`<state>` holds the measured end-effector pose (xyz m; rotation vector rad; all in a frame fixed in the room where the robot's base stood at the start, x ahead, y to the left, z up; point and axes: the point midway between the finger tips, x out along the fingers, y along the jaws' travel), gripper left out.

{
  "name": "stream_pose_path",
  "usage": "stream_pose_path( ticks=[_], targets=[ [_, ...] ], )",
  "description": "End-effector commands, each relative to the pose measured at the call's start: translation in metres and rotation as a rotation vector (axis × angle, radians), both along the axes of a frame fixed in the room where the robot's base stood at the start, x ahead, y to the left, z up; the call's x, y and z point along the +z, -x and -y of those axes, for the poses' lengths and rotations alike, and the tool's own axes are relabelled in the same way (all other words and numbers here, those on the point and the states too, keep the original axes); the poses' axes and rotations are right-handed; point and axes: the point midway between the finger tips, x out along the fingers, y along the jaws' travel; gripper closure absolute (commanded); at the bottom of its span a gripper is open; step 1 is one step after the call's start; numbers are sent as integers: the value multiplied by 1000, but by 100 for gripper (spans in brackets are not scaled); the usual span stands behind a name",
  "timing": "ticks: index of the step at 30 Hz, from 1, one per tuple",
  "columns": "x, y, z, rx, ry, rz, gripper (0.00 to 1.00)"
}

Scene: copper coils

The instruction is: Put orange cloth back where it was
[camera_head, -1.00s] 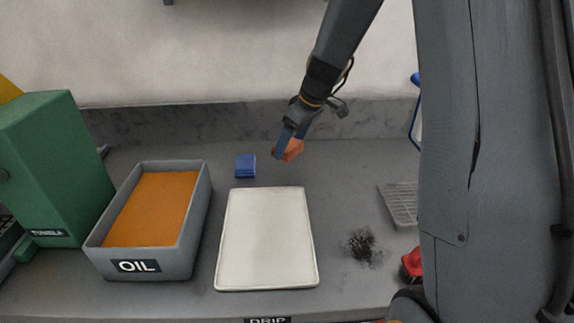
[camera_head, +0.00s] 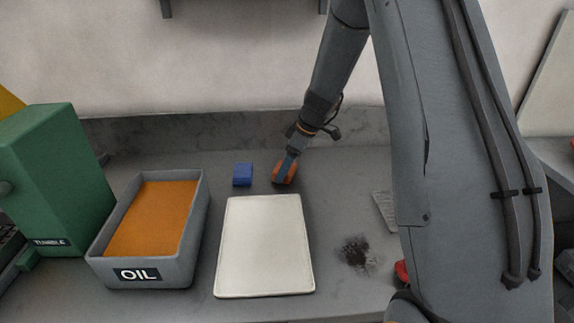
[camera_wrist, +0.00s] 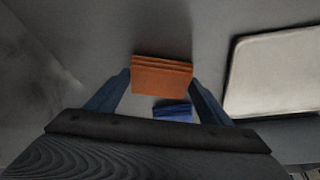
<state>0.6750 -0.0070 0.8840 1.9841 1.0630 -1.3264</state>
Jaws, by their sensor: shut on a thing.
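The orange cloth (camera_head: 286,170) is a small folded stack. It also shows between the fingers in the wrist view (camera_wrist: 161,77). My gripper (camera_head: 283,178) is shut on it, fingers pointing down, low over the bench behind the white tray's far edge. I cannot tell whether the cloth touches the bench. A blue folded cloth (camera_head: 243,174) lies on the bench just left of the orange one. In the wrist view the blue cloth (camera_wrist: 173,111) shows beyond the orange cloth, partly hidden by my gripper.
The white tray (camera_head: 264,246) lies in front of the cloths. The grey OIL bin (camera_head: 206,205) with orange contents and a green machine (camera_head: 57,175) stand left. A dark powder patch (camera_head: 356,253) and a wire rack (camera_head: 385,210) are at right. A wall backs the bench.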

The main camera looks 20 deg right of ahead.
Motion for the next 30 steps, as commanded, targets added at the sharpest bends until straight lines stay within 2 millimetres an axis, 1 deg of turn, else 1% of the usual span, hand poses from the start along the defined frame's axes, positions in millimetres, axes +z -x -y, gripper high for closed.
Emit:
stream_pose_path(
  ticks=[12, 13, 15, 16, 26, 30],
  targets=[
    [-6, -1, 0, -1, 0, 2, 47],
    [-6, -1, 0, -1, 0, 2, 23],
    [-5, 0, 0, -1, 0, 2, 11],
    [-5, 0, 0, -1, 0, 2, 8],
    [-4, 0, 0, -1, 0, 2, 8],
    [5, 0, 3, -1, 1, 5, 8]
  ],
)
